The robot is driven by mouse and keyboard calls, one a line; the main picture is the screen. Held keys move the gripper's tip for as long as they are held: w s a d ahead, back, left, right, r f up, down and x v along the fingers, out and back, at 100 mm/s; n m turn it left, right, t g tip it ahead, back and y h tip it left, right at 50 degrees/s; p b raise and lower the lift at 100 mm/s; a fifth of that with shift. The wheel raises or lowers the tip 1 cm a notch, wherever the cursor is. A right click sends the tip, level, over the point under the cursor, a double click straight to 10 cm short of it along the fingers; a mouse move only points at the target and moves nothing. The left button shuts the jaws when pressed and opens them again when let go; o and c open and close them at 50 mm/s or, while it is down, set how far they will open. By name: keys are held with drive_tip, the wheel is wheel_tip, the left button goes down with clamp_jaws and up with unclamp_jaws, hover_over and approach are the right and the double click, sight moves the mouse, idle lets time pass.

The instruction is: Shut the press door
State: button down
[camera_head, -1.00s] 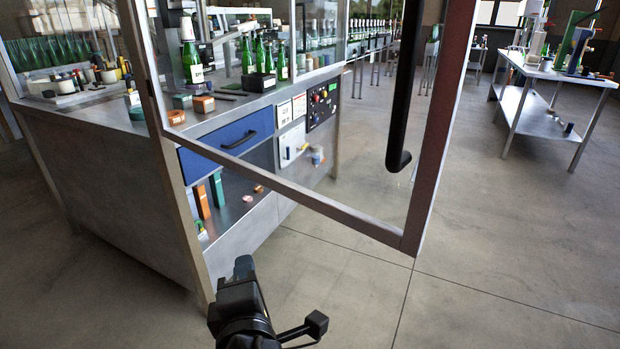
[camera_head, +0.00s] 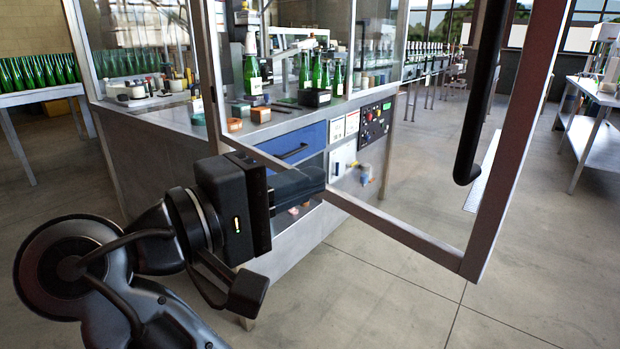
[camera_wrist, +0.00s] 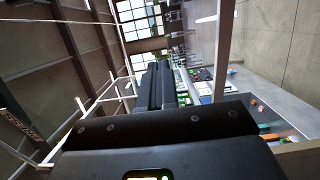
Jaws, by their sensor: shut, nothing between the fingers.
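The press door (camera_head: 391,236) is a glass panel in a metal frame. It stands open, swung out toward me from the press cabinet (camera_head: 150,166), with its hinge side at the cabinet's front post. Its long black vertical handle (camera_head: 483,105) is at the upper right in the head view. My gripper (camera_head: 322,175) is shut and empty, in front of the door's lower left part. I cannot tell whether it touches the frame. In the wrist view my gripper's fingers (camera_wrist: 160,88) lie together, and a frame bar (camera_wrist: 222,45) runs past on their right.
Inside the cabinet stand green bottles (camera_head: 252,68), small boxes and jars. A blue drawer (camera_head: 295,145) and a control panel (camera_head: 375,121) are on its front. Open floor (camera_head: 390,300) lies below the door.

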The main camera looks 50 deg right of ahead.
approach(392, 150)
drive_tip(key=x, duration=0.5)
idle(0.4)
